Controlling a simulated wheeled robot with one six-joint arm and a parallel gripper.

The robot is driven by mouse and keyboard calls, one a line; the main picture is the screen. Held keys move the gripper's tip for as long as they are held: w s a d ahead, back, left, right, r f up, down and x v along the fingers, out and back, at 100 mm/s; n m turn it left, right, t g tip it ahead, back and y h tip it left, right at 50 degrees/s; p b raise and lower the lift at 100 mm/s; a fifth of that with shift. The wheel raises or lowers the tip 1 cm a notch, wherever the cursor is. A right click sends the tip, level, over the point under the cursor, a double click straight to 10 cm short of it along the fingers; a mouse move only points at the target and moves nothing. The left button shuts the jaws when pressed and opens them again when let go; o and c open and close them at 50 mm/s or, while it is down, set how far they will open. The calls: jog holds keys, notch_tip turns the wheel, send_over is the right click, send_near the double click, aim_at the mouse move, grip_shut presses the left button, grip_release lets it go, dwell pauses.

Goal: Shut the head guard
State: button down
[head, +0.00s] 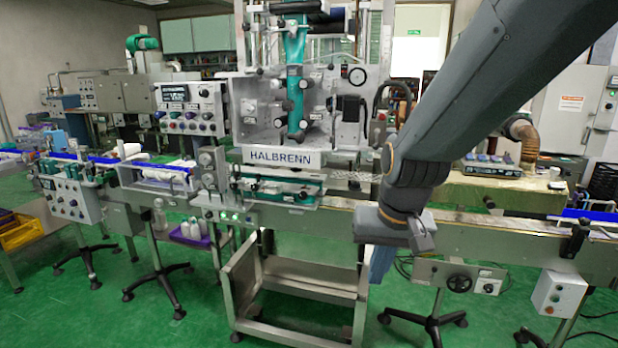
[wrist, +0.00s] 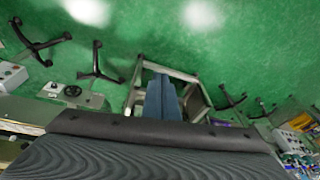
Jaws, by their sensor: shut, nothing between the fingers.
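The sleeve applicator's head (head: 262,118) stands in the middle of the head view, above the white HALBRENN nameplate (head: 281,157). A teal sleeve web runs down through its rollers, which show plainly. I cannot clearly make out the head guard or tell how far it is open. My gripper (head: 380,264) points down in front of the conveyor, right of and below the head. Its blue fingers are shut and empty, touching nothing that I can see. In the wrist view the fingers (wrist: 162,100) show over the cart frame and green floor; the head is not visible there.
The conveyor (head: 470,222) runs across at mid height behind my gripper. A steel cart (head: 245,290) stands on the floor below the head. A control box (head: 190,110) is left of the head. Stands with spread feet are on the floor. Open floor lies in front.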

jog(key=w+a+r+m+t+y, duration=0.1)
jog(key=w+a+r, duration=0.2)
jog(key=r, duration=0.5)
jog(key=w+a+r+m+t+y, duration=0.1)
jog(key=w+a+r, duration=0.15)
jog(key=r, duration=0.45)
jog(key=w+a+r+m+t+y, duration=0.1)
jog(key=w+a+r+t, duration=0.2)
jog(key=r, duration=0.5)
jog(key=g+p, duration=0.1)
send_near(289, 184)
notch_tip(289, 184, down, 3)
jog(key=d, duration=0.2)
jog(key=shift+w+a+p, duration=0.6)
jog(key=shift+a, duration=0.25)
jog(key=shift+w+a+p, duration=0.55)
jog(key=shift+w+a, duration=0.05)
jog(key=shift+a, duration=0.2)
jog(key=shift+w+f, duration=0.1)
